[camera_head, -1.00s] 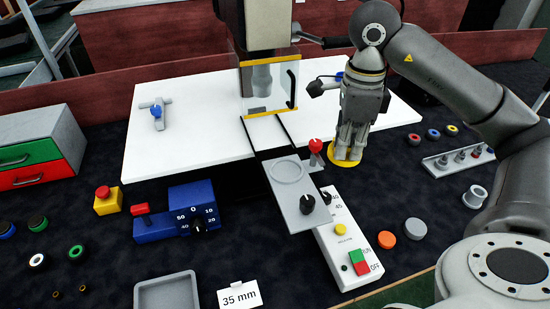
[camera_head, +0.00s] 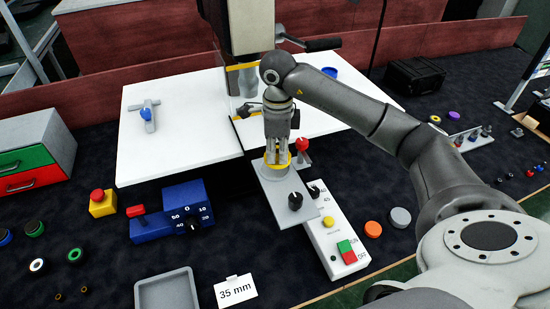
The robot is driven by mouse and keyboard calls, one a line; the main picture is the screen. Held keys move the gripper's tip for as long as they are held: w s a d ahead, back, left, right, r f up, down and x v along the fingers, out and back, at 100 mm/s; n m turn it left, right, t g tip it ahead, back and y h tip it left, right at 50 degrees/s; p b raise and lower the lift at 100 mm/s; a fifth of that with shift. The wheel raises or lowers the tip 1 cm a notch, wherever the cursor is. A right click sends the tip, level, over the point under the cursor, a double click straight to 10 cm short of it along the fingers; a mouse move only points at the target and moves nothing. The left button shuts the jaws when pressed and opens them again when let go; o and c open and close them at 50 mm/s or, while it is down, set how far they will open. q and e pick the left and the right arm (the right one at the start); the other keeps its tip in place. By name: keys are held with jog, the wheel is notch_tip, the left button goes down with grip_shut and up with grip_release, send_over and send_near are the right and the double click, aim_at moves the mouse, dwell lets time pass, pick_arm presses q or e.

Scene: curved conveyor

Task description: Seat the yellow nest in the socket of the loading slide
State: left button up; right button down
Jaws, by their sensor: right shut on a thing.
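The yellow nest (camera_head: 267,162) is a round yellow ring piece at the far part of the grey loading slide (camera_head: 282,207). My right gripper (camera_head: 277,158) points down over the slide and is shut on the nest. The slide's round socket is hidden under the nest and the fingers. I cannot tell whether the nest touches the slide or is just above it. My left gripper is not in view.
A red-knobbed lever (camera_head: 302,145) stands close to the right of the gripper. A white control box (camera_head: 335,240) lies right of the slide. The press (camera_head: 245,40) stands behind.

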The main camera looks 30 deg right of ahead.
jog(key=f+p, duration=0.2)
jog(key=f, duration=0.1)
jog(key=shift+w+a, duration=0.2)
jog(key=shift+w, duration=0.1)
jog(key=shift+f, duration=0.4)
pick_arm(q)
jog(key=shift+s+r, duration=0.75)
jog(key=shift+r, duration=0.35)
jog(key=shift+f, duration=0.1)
pick_arm(e)
jog(key=shift+f, duration=0.1)
jog(key=c, duration=1.9)
grip_release()
jog(key=shift+f, duration=0.1)
jog(key=o, duration=0.4)
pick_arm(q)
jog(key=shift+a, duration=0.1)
